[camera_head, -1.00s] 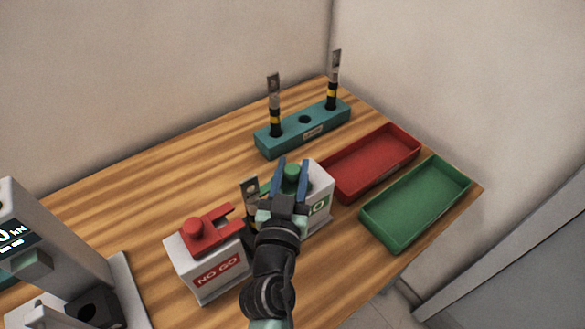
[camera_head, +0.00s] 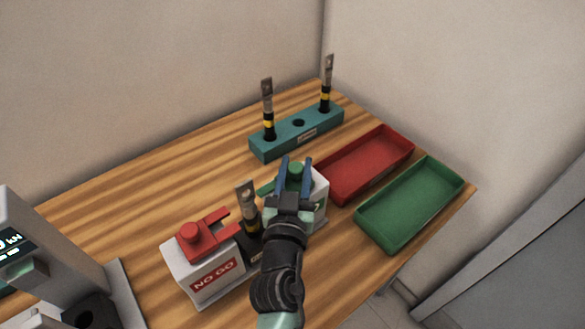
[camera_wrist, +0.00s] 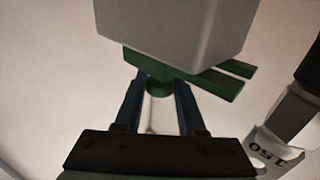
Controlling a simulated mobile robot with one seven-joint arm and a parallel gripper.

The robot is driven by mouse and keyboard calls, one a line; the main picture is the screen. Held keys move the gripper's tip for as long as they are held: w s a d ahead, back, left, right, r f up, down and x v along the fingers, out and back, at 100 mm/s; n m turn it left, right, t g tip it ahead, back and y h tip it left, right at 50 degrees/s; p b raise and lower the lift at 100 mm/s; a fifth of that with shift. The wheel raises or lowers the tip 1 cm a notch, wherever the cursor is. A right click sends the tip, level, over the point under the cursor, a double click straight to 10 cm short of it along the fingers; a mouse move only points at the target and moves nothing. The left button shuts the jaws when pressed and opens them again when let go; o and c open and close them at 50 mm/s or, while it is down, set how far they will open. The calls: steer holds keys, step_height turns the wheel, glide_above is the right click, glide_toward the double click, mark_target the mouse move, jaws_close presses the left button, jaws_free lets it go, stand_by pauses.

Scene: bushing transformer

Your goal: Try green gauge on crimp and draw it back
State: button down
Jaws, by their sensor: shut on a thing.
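The green gauge (camera_head: 268,188) is a flat plate with two prongs and a round knob. My gripper (camera_head: 294,170) is shut on its knob, with a blue finger on either side. In the wrist view the gauge (camera_wrist: 190,72) has its prongs pointing right, towards a metal lug marked 150 (camera_wrist: 275,145), with a gap between. The crimp (camera_head: 247,200) is an upright lug on a black, yellow-banded stem, left of my gripper. The white block (camera_head: 318,185) lies under the gauge; I cannot tell whether they touch. My gripper hides much of it.
A white NO GO block (camera_head: 205,270) with a red forked gauge (camera_head: 205,235) stands at left. A teal rack (camera_head: 285,138) holds two lugs. Red (camera_head: 365,180) and green (camera_head: 412,215) trays lie empty at right. A grey machine (camera_head: 35,245) stands far left.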

steer(key=c, duration=0.5)
jaws_free()
steer(key=shift+w+d, duration=0.15)
steer(key=shift+d, duration=0.05)
steer(key=s+b, duration=0.1)
steer(key=s, duration=0.3)
steer(key=s+a+b, duration=0.1)
steer(key=s, duration=0.3)
steer(key=s+a+b, duration=0.1)
steer(key=s+b, duration=0.1)
steer(key=s, duration=0.3)
steer(key=shift+w+r, duration=0.1)
steer(key=shift+w, duration=0.05)
